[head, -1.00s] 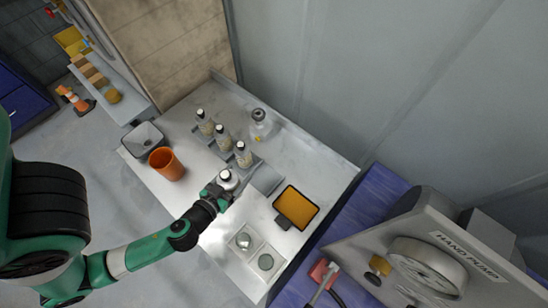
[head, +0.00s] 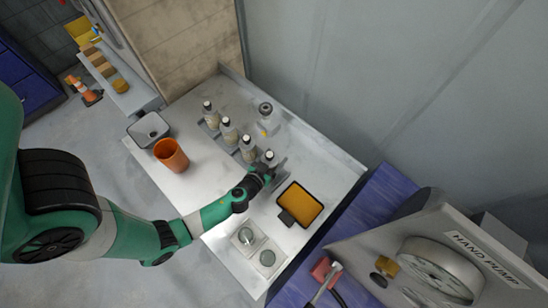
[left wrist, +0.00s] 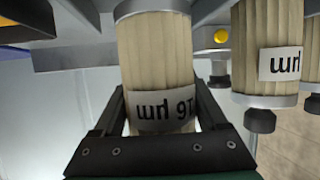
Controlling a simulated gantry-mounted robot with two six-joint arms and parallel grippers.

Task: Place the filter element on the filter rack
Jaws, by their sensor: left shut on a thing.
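Whether the held element touches the rack cannot be told. My right gripper is not in view.
An orange cup (head: 171,154) and a grey basin (head: 149,130) are at the left of the table.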

